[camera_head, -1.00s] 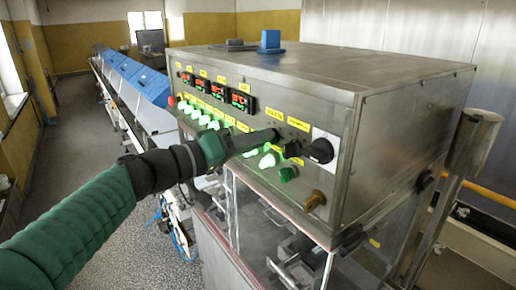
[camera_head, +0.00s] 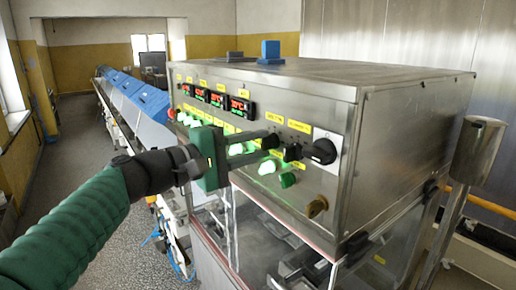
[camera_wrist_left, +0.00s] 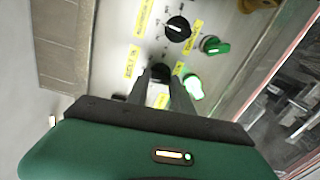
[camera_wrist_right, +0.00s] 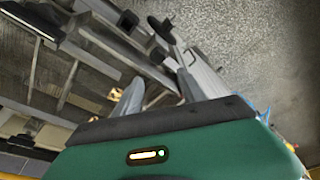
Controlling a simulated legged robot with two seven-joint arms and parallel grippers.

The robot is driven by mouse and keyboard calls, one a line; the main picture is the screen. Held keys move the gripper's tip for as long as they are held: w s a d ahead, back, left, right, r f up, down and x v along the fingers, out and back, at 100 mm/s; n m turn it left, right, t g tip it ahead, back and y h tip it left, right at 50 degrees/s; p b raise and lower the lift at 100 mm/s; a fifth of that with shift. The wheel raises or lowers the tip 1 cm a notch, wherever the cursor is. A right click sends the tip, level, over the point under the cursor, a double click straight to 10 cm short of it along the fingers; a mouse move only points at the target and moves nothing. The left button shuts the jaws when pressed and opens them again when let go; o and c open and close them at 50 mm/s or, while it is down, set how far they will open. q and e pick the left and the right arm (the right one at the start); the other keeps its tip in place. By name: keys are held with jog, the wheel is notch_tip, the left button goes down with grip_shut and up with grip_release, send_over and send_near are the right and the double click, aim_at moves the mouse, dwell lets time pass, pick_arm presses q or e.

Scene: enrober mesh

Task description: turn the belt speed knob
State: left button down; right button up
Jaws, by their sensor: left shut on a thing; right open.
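My left gripper (camera_head: 270,147) reaches the steel control panel (camera_head: 333,188) from the left. In the left wrist view its two fingers (camera_wrist_left: 159,80) stand on either side of a small black knob (camera_wrist_left: 161,71) and are shut on it. The fingers hide most of this knob in the head view. A yellow label (camera_wrist_left: 132,62) is beside it, too blurred to read. Another black knob (camera_head: 291,152) is just right of the fingers. My right gripper (camera_wrist_right: 155,95) shows only in the right wrist view, open and empty, away from the panel.
A larger black rotary switch (camera_head: 320,151) sits on a white plate farther right. A green button (camera_head: 288,180), a lit button (camera_head: 267,167) and a brown knob (camera_head: 317,206) are below. Red displays (camera_head: 238,106) line the upper panel. A blue-covered conveyor (camera_head: 140,95) runs back left.

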pick_arm(q)
jog(key=shift+w+a+f+n, duration=0.1)
jog(key=shift+f+n, duration=0.05)
jog(key=shift+n, duration=0.45)
jog(key=shift+a+f+n, duration=0.1)
jog(key=shift+n, duration=0.5)
jog(key=shift+f, duration=0.1)
pick_arm(e)
jog(key=shift+f, duration=0.1)
pick_arm(q)
jog(key=c, duration=1.3)
grip_release()
jog(key=shift+o, duration=0.9)
jog(key=shift+w, duration=0.1)
pick_arm(e)
jog(key=shift+w+a, duration=0.1)
jog(key=shift+a, duration=0.05)
